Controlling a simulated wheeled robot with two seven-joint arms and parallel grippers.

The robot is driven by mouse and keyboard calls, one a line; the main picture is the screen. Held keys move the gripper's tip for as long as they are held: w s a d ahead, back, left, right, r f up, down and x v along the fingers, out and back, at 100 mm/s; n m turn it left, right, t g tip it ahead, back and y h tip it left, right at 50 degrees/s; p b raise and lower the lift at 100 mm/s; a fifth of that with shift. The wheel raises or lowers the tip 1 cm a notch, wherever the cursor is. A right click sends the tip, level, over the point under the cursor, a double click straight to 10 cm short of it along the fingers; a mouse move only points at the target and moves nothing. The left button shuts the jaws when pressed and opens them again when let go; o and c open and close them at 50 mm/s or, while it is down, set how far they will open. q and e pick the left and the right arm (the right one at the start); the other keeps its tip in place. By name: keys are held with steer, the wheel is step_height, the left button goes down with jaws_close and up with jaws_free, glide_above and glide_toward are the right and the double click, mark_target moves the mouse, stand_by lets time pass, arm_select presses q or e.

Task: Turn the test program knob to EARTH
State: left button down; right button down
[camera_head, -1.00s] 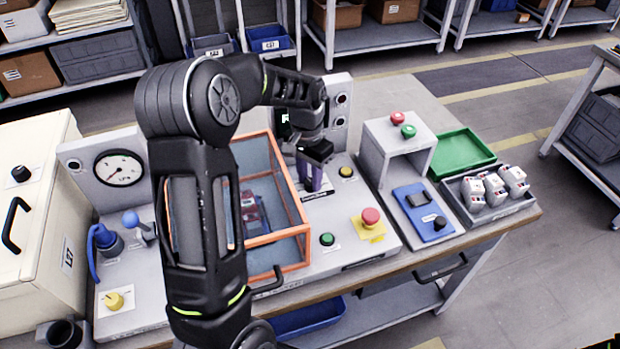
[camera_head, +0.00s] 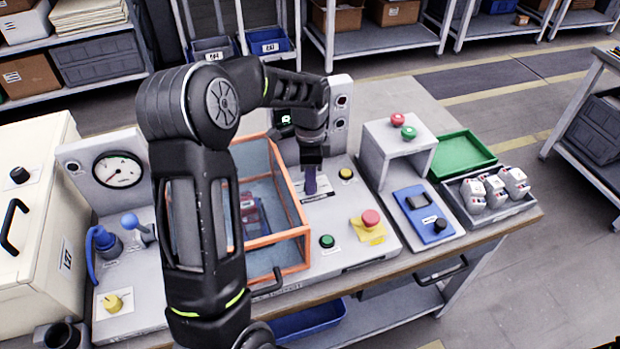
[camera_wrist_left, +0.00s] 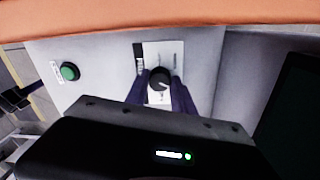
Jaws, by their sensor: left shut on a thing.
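The test program knob (camera_wrist_left: 158,80) is black and round, on a white label plate (camera_wrist_left: 177,60) in the left wrist view. My left gripper (camera_wrist_left: 160,88) has its two dark purple fingers on either side of the knob, shut on it. In the head view the left gripper (camera_head: 310,188) points straight down onto the light grey panel, right of the orange-framed box. There it hides the knob, and part of the label (camera_head: 325,196) shows beside it. The label's lettering is too small to read. My right gripper is not in view.
The orange-framed clear box (camera_head: 277,240) stands close to the left of the gripper. A grey stand (camera_head: 397,135) is to the right.

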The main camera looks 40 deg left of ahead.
arm_select(q)
steer(key=shift+m, duration=0.3)
steer(key=c, duration=1.1)
jaws_free()
steer(key=shift+o, duration=0.2)
steer(key=shift+w+a+r+b, duration=0.1)
steer(key=shift+r+b, duration=0.1)
steer(key=shift+r, duration=1.75)
steer(key=shift+w+a+r+b, duration=0.1)
steer(key=shift+r+b, duration=0.1)
steer(key=shift+r, duration=1.75)
